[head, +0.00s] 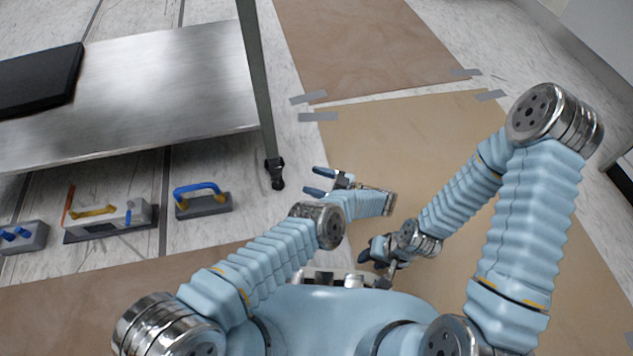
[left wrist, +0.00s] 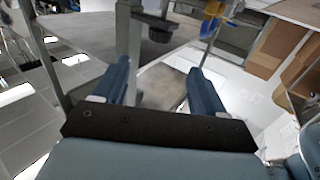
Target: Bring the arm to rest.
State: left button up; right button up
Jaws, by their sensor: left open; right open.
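My left gripper (head: 316,181) is near the middle of the head view, its two blue fingers pointing left, apart and with nothing between them. In the left wrist view the same gripper (left wrist: 158,78) shows both blue fingers spread wide and empty. My right gripper (head: 368,256) is lower and to the right, close in front of my body. Its dark fingers are small and partly hidden in the head view, and I see nothing held in it. Both my arms are bent, with no contact with any object visible.
A metal table (head: 180,80) stands at upper left, its wheeled leg (head: 262,110) just beyond my left gripper. Taped brown paper (head: 365,45) covers floor at right, which looks clear.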

pick_arm(q)
jog(key=shift+w, duration=0.1)
dwell(0.3)
